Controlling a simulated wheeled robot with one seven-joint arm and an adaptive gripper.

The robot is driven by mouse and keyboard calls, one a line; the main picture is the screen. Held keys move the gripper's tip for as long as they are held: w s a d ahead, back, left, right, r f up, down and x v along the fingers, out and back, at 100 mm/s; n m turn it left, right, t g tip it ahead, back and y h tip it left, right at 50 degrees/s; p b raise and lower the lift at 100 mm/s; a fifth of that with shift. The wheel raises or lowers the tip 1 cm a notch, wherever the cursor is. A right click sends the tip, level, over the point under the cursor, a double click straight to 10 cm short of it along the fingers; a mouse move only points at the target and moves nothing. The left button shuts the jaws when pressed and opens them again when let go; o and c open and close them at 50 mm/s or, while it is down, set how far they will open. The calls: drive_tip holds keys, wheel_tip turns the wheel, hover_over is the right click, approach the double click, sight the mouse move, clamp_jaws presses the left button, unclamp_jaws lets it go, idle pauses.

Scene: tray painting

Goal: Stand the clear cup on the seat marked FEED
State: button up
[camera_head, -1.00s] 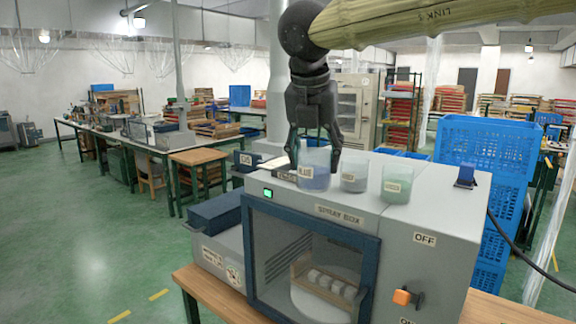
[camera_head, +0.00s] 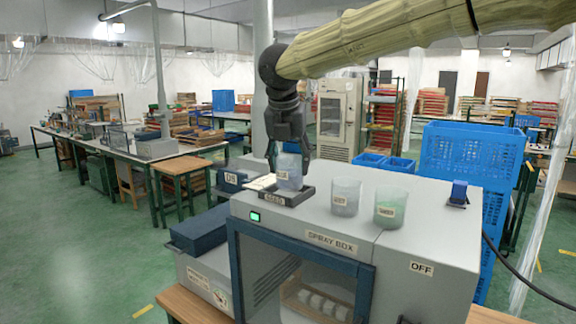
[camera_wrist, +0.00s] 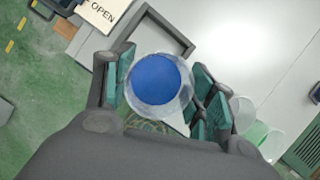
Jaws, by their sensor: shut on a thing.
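A see-through cup (camera_head: 289,172) with blue paint in it is between the fingers of my gripper (camera_head: 289,160), which is shut on it. The wrist view shows the cup (camera_wrist: 159,85) from above, with a finger on each side. The cup is upright at the dark square seat marked FEED (camera_head: 300,198), on the left of the spray box top. In the wrist view the seat's rim (camera_wrist: 168,20) shows beyond the cup. I cannot tell whether the cup's base touches the seat. A pale cup (camera_head: 345,197) and a green cup (camera_head: 390,208) stand to the right.
The spray box (camera_head: 430,235) has a blue-framed front window and an OFF label. A white card (camera_head: 261,182) lies left of the seat; it reads OPEN in the wrist view. A small blue block (camera_head: 458,191) sits at the right. Blue crates (camera_head: 470,160) stand behind.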

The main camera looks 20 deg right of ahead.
sight(288, 158)
drive_tip(key=w, duration=0.2)
drive_tip(key=shift+w+d+f, duration=0.1)
drive_tip(key=shift+w+f, duration=0.05)
drive_tip(key=shift+w, duration=0.2)
drive_tip(key=shift+w+d+p, duration=0.15)
drive_tip(key=shift+w+p, duration=0.2)
drive_tip(key=shift+p, duration=0.1)
drive_tip(key=shift+w+f, duration=0.15)
drive_tip(key=shift+f, duration=0.05)
drive_tip(key=shift+w+f+p, duration=0.15)
drive_tip(key=shift+f+p, duration=0.35)
drive_tip(key=shift+f, duration=1.1)
drive_tip(key=shift+f, duration=0.15)
drive_tip(key=o, duration=1.1)
